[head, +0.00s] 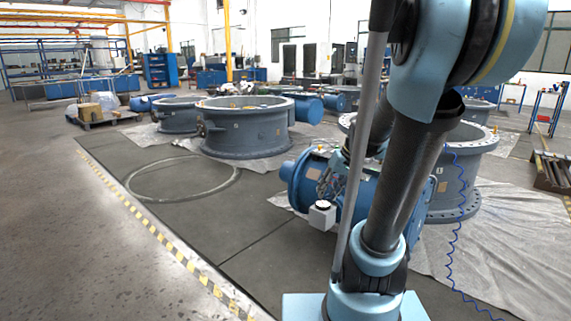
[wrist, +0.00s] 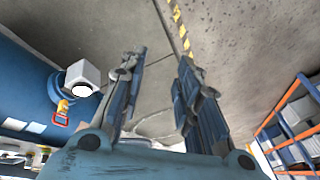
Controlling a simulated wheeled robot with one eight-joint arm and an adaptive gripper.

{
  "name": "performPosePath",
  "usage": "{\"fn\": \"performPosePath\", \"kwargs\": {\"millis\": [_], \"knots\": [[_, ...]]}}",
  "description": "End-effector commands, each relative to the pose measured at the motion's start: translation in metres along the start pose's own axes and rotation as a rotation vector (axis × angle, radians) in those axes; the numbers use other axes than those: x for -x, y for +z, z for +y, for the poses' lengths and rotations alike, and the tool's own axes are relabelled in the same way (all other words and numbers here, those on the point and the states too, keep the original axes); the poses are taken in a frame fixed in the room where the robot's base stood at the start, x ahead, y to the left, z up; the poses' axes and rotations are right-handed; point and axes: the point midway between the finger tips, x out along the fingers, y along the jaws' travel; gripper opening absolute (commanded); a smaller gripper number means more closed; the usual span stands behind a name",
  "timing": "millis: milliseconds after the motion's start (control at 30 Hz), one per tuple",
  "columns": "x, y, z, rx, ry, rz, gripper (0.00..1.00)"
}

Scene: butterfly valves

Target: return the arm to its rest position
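My arm (head: 412,170) rises through the right half of the head view, light blue and black. My gripper lies outside the head view. In the wrist view my gripper (wrist: 163,58) has its two fingers spread apart. Only floor shows between them, so it is open and empty. A blue cylinder (wrist: 25,85) with a white box (wrist: 82,75) and a small red and yellow fitting (wrist: 62,112) lies left of the fingers, apart from them. In the head view the blue cylinder (head: 305,180) stands partly hidden behind my arm.
Large grey valve rings (head: 247,128) stand on sheeting at the middle and right (head: 465,165). A blue hose (head: 455,230) hangs at the right. Yellow-black tape (head: 165,240) crosses open floor on the left. An orange and blue rack (wrist: 290,125) stands right of the fingers.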

Motion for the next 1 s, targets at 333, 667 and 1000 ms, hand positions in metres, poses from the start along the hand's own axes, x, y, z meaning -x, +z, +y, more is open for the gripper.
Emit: {"fn": "performPosePath", "kwargs": {"millis": [333, 667, 1000], "knots": [[0.004, 0.084, -0.001, -0.055, 0.142, -0.059, 0.30], [-0.001, 0.154, 0.014, -0.105, 0.281, -0.085, 0.30], [-0.005, 0.180, 0.023, -0.127, 0.346, -0.088, 0.30]]}}
